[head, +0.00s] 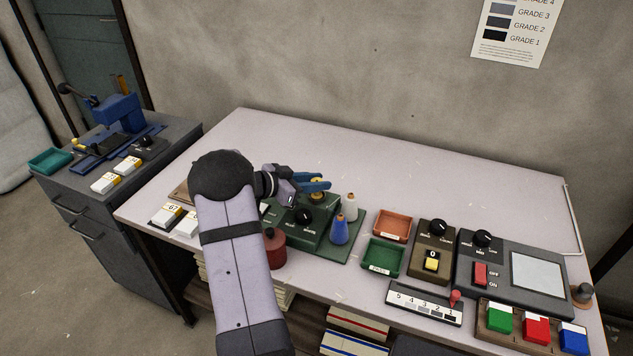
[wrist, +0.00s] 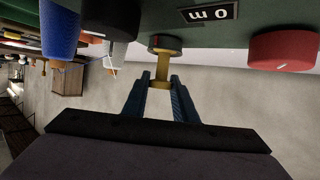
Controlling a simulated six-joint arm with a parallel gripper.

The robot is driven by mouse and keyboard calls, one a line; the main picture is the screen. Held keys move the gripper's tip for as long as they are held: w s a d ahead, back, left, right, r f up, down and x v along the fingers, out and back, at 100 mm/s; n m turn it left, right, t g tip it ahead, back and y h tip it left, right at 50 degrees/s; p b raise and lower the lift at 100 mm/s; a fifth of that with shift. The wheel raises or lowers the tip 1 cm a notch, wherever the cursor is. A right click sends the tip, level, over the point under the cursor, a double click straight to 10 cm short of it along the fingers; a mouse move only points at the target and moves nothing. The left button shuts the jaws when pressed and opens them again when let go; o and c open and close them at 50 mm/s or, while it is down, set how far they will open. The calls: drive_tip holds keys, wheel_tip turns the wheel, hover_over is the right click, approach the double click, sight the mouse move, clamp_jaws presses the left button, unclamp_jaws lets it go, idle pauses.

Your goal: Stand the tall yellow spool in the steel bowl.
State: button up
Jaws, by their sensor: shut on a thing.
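The yellow spool (head: 317,195) is by the green machine in the head view, partly hidden by my fingers. In the wrist view the yellow spool (wrist: 162,70) lies between my two fingertips, its far end against or close to a dark grey disc (wrist: 165,43) by a green surface. My gripper (head: 318,185) is shut on the spool; its blue fingers also show in the wrist view (wrist: 160,88). I cannot tell whether the spool is lifted off. I cannot make out a steel bowl in either view.
A white spool (head: 350,207) and a blue spool (head: 340,230) stand close right of the gripper. The green machine (head: 310,228) has a black knob. A red pot (head: 275,248) is in front. Trays (head: 393,225) and switch boxes fill the right. The table's back (head: 420,165) is clear.

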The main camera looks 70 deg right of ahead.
drive_tip(key=shift+f, duration=0.1)
drive_tip(key=o, duration=1)
drive_tip(key=shift+w+a+r, duration=0.1)
drive_tip(key=shift+a+r, duration=0.05)
drive_tip(key=shift+r, duration=0.05)
drive_tip(key=v, duration=1.1)
drive_tip(key=shift+w+a+r, duration=0.1)
drive_tip(key=shift+w+a, duration=0.05)
drive_tip(key=shift+a, duration=0.15)
